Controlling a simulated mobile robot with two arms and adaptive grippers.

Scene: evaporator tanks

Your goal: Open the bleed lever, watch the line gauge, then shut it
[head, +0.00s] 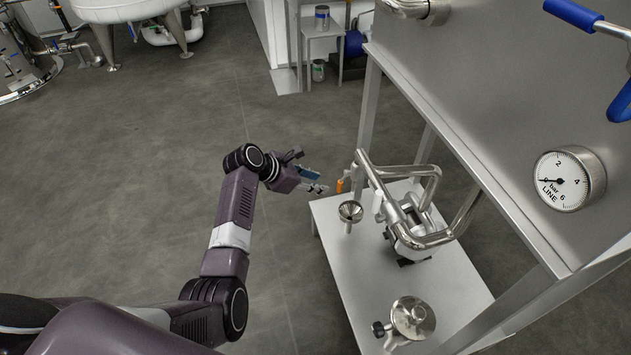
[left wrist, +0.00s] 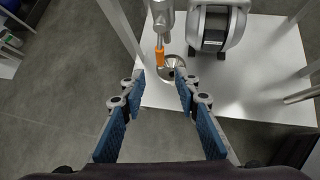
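The orange-handled bleed lever (head: 340,186) sits on the pipework above the low white shelf. In the left wrist view the orange handle (left wrist: 160,56) points down toward the camera, over a steel funnel (left wrist: 172,68). My left gripper (head: 318,180) is just left of the lever in the head view. Its blue-padded fingers (left wrist: 160,88) are spread with nothing between them; the handle lies just beyond the tips, apparently not touching. The line gauge (head: 569,180) is on the steel panel at right, its needle pointing left, near the zero end. My right gripper is out of view.
Bent steel pipes (head: 400,180) and a pump (head: 407,240) stand right of the lever, over the white shelf (head: 350,265). A lidded steel fitting (head: 413,318) is nearer. Blue-handled levers (head: 572,13) are at top right.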

